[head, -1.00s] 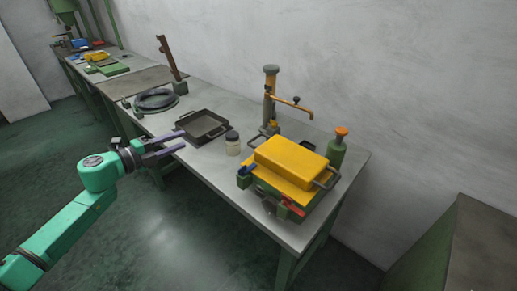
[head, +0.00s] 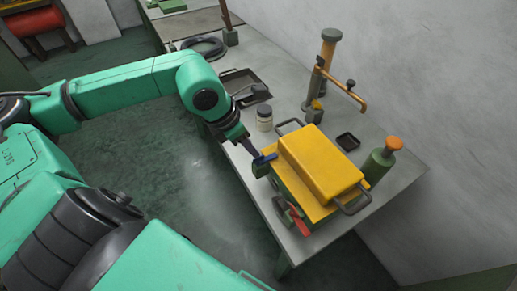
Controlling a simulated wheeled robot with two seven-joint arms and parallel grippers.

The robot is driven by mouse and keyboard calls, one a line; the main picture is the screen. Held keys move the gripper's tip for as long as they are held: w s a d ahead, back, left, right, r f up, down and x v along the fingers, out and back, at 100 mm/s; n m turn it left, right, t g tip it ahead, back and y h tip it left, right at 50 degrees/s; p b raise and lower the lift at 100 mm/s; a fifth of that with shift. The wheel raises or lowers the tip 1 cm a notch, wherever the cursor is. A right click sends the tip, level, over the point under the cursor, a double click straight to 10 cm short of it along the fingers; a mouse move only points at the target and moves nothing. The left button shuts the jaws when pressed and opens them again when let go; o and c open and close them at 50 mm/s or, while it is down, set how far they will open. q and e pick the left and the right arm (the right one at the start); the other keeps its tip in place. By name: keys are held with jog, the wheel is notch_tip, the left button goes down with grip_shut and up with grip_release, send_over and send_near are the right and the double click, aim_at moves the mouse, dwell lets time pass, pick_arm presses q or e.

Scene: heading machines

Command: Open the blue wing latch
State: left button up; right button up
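The blue wing latch (head: 265,158) sits at the left end of the near side of a green box with a yellow lid (head: 318,165). My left arm reaches in from the left, and its gripper (head: 252,147) is right at the blue latch. The fingertips look close to or touching it; I cannot tell whether there is contact. The fingers overlap in this view, so their opening is hidden. A red wing latch (head: 300,222) is on the same near side, farther right. My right gripper is not in view.
The box stands on a grey bench (head: 395,205). The floor left of the bench is clear.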

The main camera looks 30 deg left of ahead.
aim_at(265, 157)
pick_arm(q)
jog(key=p+x, duration=0.1)
jog(key=x, duration=0.1)
jog(key=shift+w+f, duration=0.15)
jog(key=shift+f, duration=0.1)
jog(key=x, duration=0.2)
jog(key=shift+f+p, duration=0.3)
jog(key=shift+f, duration=0.1)
jog(key=shift+d+f, duration=0.1)
jog(key=shift+f, duration=0.2)
jog(key=shift+w+d+f, duration=0.1)
jog(key=shift+w+f, duration=0.05)
grip_shut()
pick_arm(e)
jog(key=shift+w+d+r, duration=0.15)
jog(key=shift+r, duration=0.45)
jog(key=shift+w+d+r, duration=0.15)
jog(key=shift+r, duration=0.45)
